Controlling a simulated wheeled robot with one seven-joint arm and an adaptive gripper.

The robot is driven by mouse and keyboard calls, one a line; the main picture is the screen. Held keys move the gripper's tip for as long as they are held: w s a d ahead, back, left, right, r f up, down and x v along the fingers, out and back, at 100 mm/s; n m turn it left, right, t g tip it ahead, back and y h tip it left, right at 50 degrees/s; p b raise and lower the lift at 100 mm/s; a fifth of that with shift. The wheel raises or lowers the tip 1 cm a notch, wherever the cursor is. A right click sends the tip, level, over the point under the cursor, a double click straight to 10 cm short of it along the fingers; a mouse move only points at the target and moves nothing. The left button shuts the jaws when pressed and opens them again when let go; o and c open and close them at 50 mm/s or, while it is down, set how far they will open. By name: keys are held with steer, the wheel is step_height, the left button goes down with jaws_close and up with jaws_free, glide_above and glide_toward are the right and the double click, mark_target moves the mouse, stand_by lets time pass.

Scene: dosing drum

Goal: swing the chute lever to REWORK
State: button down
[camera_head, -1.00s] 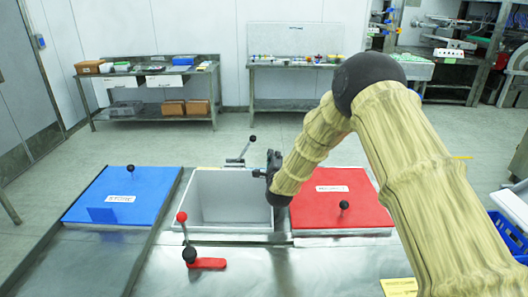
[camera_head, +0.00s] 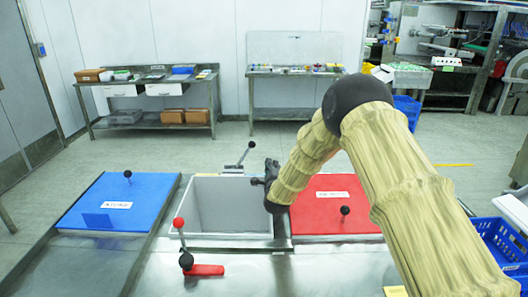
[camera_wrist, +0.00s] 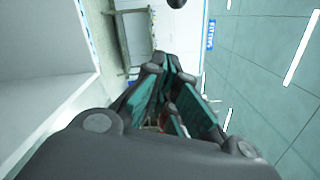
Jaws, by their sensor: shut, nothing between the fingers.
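My gripper (camera_head: 270,174) is over the right side of the open grey bin (camera_head: 205,235), beside the left edge of the red lid (camera_head: 325,212). It is shut and empty; its dark fingers with teal pads show in the wrist view (camera_wrist: 166,70). A lever with a black knob (camera_head: 252,144) stands behind the bin, apart from the gripper. A lever with a red knob (camera_head: 179,223) and a red base piece (camera_head: 205,270) stands in front of the bin. I cannot tell from lettering which is the chute lever.
A blue lid (camera_head: 120,190) with a black knob lies left of the bin. The red lid also bears a black knob (camera_head: 345,210). In the wrist view, a blue label (camera_wrist: 211,35) is too small to read. Workbenches (camera_head: 150,95) stand at the back wall, with free floor before them.

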steer(key=w+p, duration=0.1)
steer(key=w, duration=0.6)
steer(key=shift+a+r+p, duration=0.2)
steer(key=shift+p, duration=0.2)
steer(key=shift+w+a+r+p, duration=0.2)
steer(key=shift+w+a+p, duration=0.1)
steer(key=shift+a, duration=0.3)
steer(key=shift+w+a+r+p, duration=0.2)
steer(key=shift+a+p, duration=0.1)
steer(key=shift+a, duration=0.25)
steer(key=shift+w+a+r+p, duration=0.2)
steer(key=shift+a+p, duration=0.1)
steer(key=shift+a, duration=0.3)
